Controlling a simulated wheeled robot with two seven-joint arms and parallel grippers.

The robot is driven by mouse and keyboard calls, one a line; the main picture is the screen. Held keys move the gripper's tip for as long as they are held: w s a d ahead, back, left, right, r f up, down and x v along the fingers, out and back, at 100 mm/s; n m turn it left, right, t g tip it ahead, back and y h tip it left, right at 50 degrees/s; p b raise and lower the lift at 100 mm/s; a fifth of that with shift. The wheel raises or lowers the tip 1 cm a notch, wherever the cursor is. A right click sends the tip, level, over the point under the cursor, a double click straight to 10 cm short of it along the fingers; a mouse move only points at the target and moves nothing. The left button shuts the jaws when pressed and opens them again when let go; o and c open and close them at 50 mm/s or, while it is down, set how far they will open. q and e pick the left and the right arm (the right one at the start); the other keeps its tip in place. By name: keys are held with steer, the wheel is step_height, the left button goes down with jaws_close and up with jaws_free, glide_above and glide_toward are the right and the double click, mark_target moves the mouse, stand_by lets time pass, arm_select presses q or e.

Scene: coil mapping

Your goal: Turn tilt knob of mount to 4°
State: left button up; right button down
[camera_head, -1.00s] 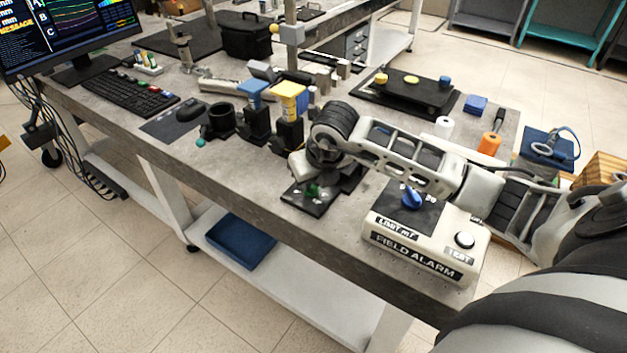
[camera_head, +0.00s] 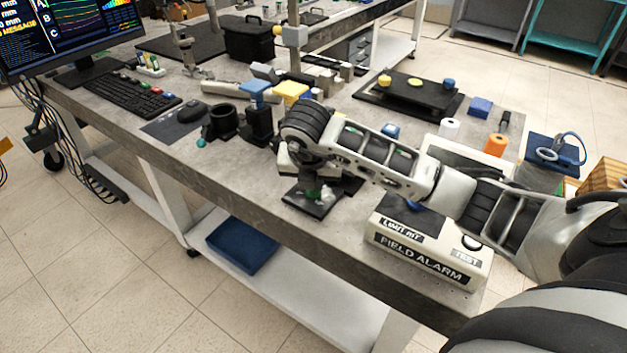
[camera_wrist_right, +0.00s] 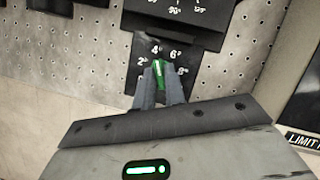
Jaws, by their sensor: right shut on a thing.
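The mount's dark plate (camera_head: 303,203) lies at the front edge of the bench, partly covered by my right arm. In the right wrist view the green tilt knob (camera_wrist_right: 158,71) sits on a black plate (camera_wrist_right: 124,88) with white degree marks. My right gripper (camera_wrist_right: 160,85) is shut on the green knob, one finger on each side. The knob's upper end points up and slightly left, close to the 4° mark (camera_wrist_right: 155,50), with the 6° mark (camera_wrist_right: 176,54) to its right. The fingers hide the knob's lower part. My left gripper is not in view.
A field alarm box (camera_head: 427,250) stands right of the plate, partly under my right arm. Blue-topped (camera_head: 255,88) and yellow-topped (camera_head: 291,91) mounts stand behind-left.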

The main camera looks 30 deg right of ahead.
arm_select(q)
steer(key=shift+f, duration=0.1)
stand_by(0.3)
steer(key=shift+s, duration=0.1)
arm_select(e)
steer(key=c, duration=1.5)
jaws_free()
steer(key=shift+o, duration=0.2)
steer(key=shift+r, duration=0.1)
